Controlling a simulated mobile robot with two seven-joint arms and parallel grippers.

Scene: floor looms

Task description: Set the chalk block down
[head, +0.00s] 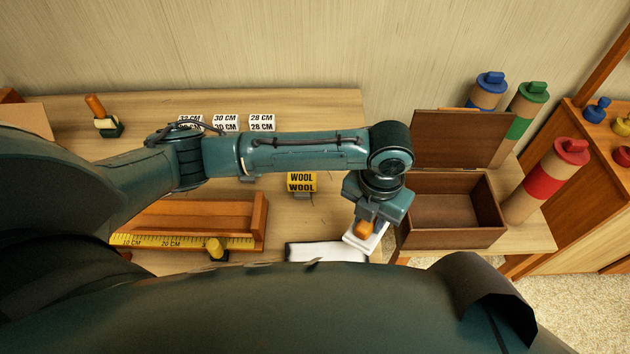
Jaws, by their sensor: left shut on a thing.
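My left gripper (369,226) points down at the front right of the wooden bench, just left of the open wooden box. It is shut on a white block (358,246), which I take for the chalk block. An orange piece shows between the gripper and the white block; I cannot tell whether it belongs to the block or the gripper. The block looks tilted, and its lower edge is close to a flat white slab (318,252). I cannot tell whether they touch. My right gripper is not in view.
The open wooden box (455,240) has its lid raised.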

